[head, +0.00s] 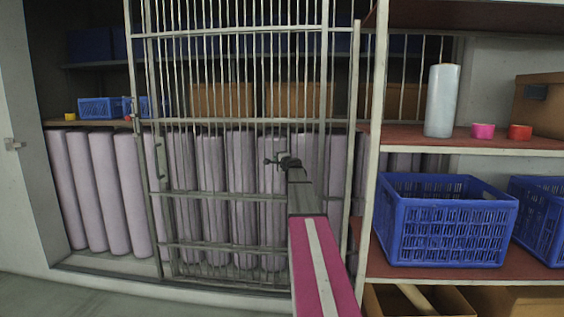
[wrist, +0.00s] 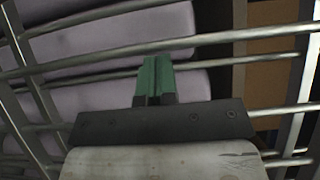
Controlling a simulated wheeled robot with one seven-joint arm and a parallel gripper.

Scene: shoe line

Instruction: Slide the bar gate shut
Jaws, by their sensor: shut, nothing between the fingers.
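The bar gate (head: 222,195) is a grey metal frame with upright bars and several cross rails. It stands across the middle and right of an alcove, and the left part of the alcove is uncovered. A small handle (head: 161,158) shows on its left upright. My gripper (head: 272,161) is in front of the gate, right of its middle. In the wrist view my green fingers (wrist: 154,62) are shut together and empty, among the gate bars (wrist: 245,41). I cannot tell whether they touch a bar or pass between bars.
Pale purple rolls (head: 82,190) stand behind the gate and in the uncovered left part. A shelf rack at right holds a blue crate (head: 445,222) and a white roll (head: 442,100). A latch-like fitting (head: 13,144) is on the left wall. Floor is clear at lower left.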

